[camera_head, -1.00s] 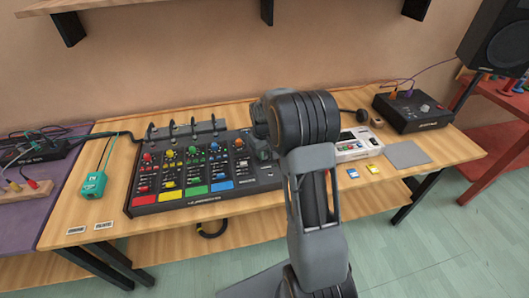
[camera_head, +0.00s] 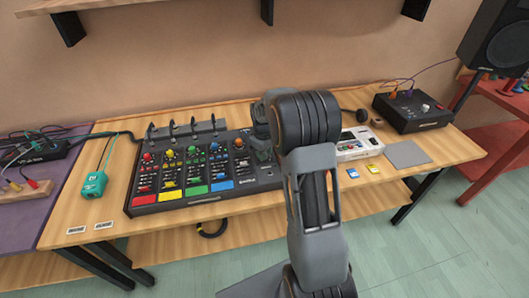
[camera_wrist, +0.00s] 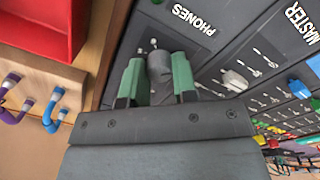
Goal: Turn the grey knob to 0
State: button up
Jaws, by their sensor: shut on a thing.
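In the wrist view the grey knob (camera_wrist: 159,70) stands on the dark panel of the mixer, beside the white word PHONES. My gripper (camera_wrist: 158,78) has its green-padded fingers on either side of the knob and is shut on it. The lower part of the knob is hidden by the gripper body, and I cannot read any scale around it. In the head view the mixer (camera_head: 200,203) lies on the wooden table, and my arm reaches its right end. The arm hides the knob there.
Rows of coloured knobs and pads fill the mixer left of my gripper. A teal box (camera_head: 94,184) stands to its left. A white device (camera_head: 355,150), a grey mat (camera_head: 407,154) and a black box (camera_head: 405,122) are to its right. A red thing (camera_wrist: 40,25) is close in the wrist view.

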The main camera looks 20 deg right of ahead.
jog(key=o, duration=0.9)
jog(key=r, duration=1.3)
jog(key=shift+s+a+r, duration=0.15)
jog(key=shift+a+r, duration=0.1)
jog(key=shift+r, duration=0.15)
